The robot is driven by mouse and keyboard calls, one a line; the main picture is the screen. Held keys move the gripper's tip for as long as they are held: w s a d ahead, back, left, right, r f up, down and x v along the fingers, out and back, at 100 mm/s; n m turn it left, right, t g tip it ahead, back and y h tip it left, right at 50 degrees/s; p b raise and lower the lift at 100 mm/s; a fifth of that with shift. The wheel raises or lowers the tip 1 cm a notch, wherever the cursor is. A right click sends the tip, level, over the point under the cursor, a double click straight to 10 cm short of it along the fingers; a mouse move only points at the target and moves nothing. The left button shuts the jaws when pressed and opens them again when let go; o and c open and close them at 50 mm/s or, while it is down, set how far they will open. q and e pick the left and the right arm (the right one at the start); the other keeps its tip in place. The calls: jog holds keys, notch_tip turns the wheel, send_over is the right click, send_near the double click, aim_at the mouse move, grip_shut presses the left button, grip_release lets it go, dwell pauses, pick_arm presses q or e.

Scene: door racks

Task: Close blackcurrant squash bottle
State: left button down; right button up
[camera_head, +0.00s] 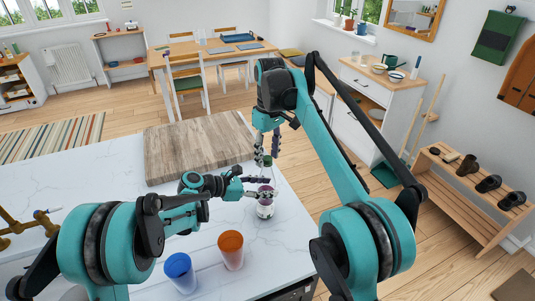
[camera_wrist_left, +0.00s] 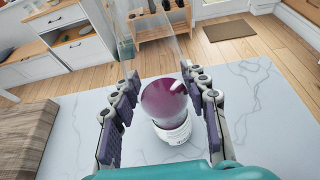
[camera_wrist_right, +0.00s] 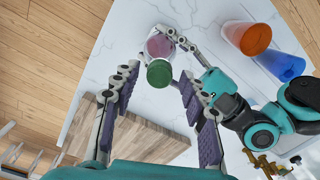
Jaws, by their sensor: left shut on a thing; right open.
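The squash bottle (camera_head: 265,211) stands upright on the white marble worktop, with purple liquid and a pale label. Its upper part looks clear in the left wrist view, where the purple body (camera_wrist_left: 165,101) sits between the fingers. My left gripper (camera_head: 259,189) is shut on the bottle's body from the side. A green cap (camera_wrist_right: 159,72) shows at the bottle's top; I cannot tell if it is fully seated. My right gripper (camera_head: 266,157) points down from above, open, with its fingers on either side of the cap.
An orange cup (camera_head: 231,251) and a blue cup (camera_head: 180,272) stand on the worktop nearer me. A large wooden board (camera_head: 195,142) lies behind the bottle, to the left. A brass tap (camera_head: 30,226) is at the far left. The worktop's right edge is close to the bottle.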

pick_arm(q)
jog(key=shift+f, duration=0.1)
pick_arm(e)
grip_shut()
jog(key=shift+o, duration=0.6)
grip_release()
jog(key=shift+r, duration=0.1)
jog(key=shift+d+r, duration=0.1)
jog(key=shift+r, duration=3.55)
